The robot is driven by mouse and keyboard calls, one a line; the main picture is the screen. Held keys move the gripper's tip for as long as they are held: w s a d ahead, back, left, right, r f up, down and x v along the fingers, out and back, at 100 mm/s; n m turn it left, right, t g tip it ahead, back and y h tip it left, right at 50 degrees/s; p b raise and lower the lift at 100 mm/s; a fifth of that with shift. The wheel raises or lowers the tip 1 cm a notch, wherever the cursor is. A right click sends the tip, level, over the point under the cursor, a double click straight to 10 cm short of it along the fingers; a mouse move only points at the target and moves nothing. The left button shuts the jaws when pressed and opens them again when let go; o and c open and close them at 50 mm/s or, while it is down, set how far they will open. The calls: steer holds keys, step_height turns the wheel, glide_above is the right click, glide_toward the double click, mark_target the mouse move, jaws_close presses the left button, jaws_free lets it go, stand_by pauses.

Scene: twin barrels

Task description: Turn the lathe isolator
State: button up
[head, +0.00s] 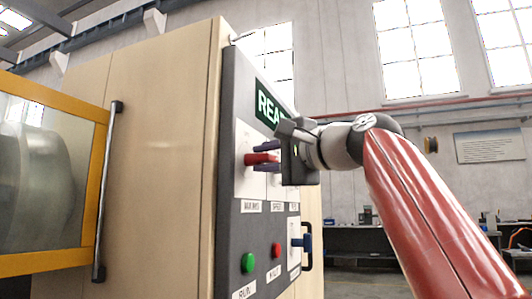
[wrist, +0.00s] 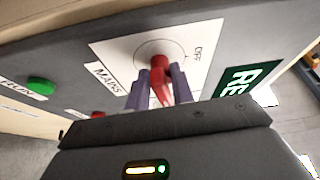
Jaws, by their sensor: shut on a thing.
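The isolator is a red handle (head: 258,159) on a white plate (head: 243,180) on the dark control panel, above a label that appears to read MAINS. In the wrist view the red handle (wrist: 159,72) shows on its round dial, with OFF printed on the plate to its right. My gripper (head: 266,158) faces the panel, its purple fingers on either side of the handle. In the wrist view my gripper (wrist: 159,88) is shut on the red handle. The exact angle of the handle against the dial marks is hard to read.
A green lit sign (head: 268,108) sits above the plate. The tan machine cabinet (head: 165,150) and a yellow-framed door (head: 100,150) with a bar handle stand left.

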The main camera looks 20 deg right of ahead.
steer(key=shift+m, duration=0.4)
steer(key=o, duration=0.8)
steer(key=b+v, duration=0.2)
steer(key=v, duration=0.5)
steer(key=shift+s+d+r, duration=0.1)
steer(key=shift+s+d, duration=0.15)
steer(key=shift+s, duration=0.05)
